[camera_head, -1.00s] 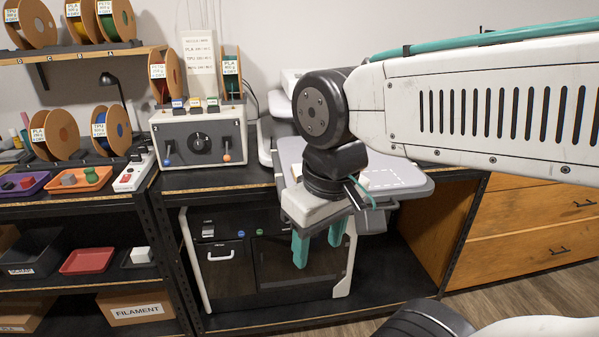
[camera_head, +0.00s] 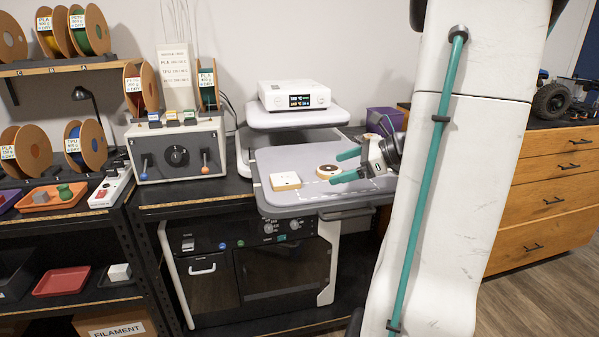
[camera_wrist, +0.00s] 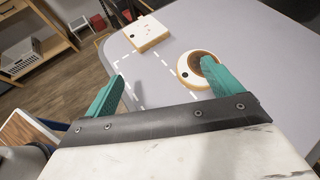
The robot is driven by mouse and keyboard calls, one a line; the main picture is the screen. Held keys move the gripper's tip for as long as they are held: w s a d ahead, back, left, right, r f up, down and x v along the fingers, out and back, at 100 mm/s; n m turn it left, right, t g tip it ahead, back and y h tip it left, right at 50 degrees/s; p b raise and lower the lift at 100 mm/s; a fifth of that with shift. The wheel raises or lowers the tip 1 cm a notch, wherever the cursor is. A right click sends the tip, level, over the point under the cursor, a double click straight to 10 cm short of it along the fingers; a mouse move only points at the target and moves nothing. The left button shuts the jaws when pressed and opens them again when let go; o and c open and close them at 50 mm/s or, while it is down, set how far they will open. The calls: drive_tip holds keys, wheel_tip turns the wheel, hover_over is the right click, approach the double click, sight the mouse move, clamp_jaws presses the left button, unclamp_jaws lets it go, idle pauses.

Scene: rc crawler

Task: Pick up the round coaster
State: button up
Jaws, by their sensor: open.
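My gripper (camera_head: 346,166) is open with teal fingers pointing left, just right of the coaster. In the wrist view (camera_wrist: 163,72) the right finger covers part of the coaster; I cannot tell whether they touch.
A white box with a display (camera_head: 293,95) stands on a raised shelf behind the table top. A control box (camera_head: 178,150) stands to the left, and a purple box (camera_head: 384,121) behind on the right. My own arm hides the area right of the table top.

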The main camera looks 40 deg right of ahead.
sight(331, 169)
drive_tip(key=d+m, duration=0.1)
drive_tip(key=s+d+m+t+h, duration=0.1)
drive_tip(key=d, duration=0.3)
drive_tip(key=shift+s+f+m, duration=0.35)
drive_tip(key=shift+s+m, duration=0.05)
drive_tip(key=shift+w+d+f+t+h, duration=0.15)
drive_tip(key=shift+d+t+h, duration=0.15)
drive_tip(key=shift+t, duration=0.1)
drive_tip(key=x, duration=0.7)
drive_tip(key=shift+w+d+f, duration=0.1)
drive_tip(key=shift+w, duration=0.05)
drive_tip(key=c, duration=1.1)
